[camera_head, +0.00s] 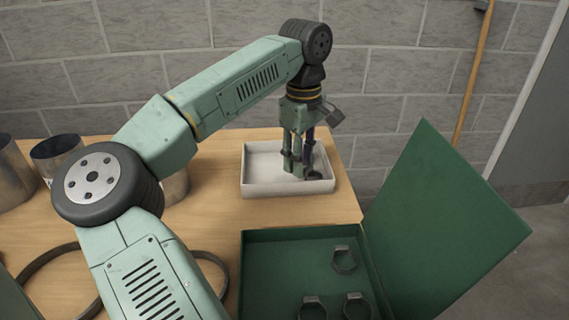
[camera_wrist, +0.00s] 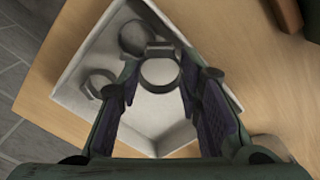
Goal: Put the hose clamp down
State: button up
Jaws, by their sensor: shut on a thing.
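My gripper (camera_head: 303,172) points down into the white tray (camera_head: 258,188) at the back of the table. In the wrist view its fingers (camera_wrist: 160,74) are shut on a hose clamp (camera_wrist: 160,88), a grey metal ring with a screw housing on its far side. The held clamp shows in the head view as a small dark ring (camera_head: 314,175) low in the tray, partly hidden by the fingers. I cannot tell whether it touches the tray floor. Another clamp (camera_wrist: 88,85) lies near the left wall of the tray (camera_wrist: 72,75) in the wrist view.
Metal cylinders (camera_head: 57,152) and a large ring (camera_head: 45,262) are at left.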

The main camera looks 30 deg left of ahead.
jog(key=shift+s+a, duration=0.2)
jog(key=shift+a, duration=0.7)
jog(key=shift+s+a+f+p, duration=0.15)
jog(key=shift+a+f+p, duration=0.1)
jog(key=shift+a+p, duration=0.15)
jog(key=shift+s+a+f+p, duration=0.15)
jog(key=shift+a+f+p, duration=0.1)
jog(key=shift+a, duration=0.25)
jog(key=shift+d+f, duration=0.1)
jog(key=shift+f, duration=1.5)
jog(key=o, duration=0.6)
jog(key=shift+o, duration=0.2)
notch_tip(320, 180, up, 12)
jog(key=shift+r+b, duration=0.2)
jog(key=shift+b, duration=0.15)
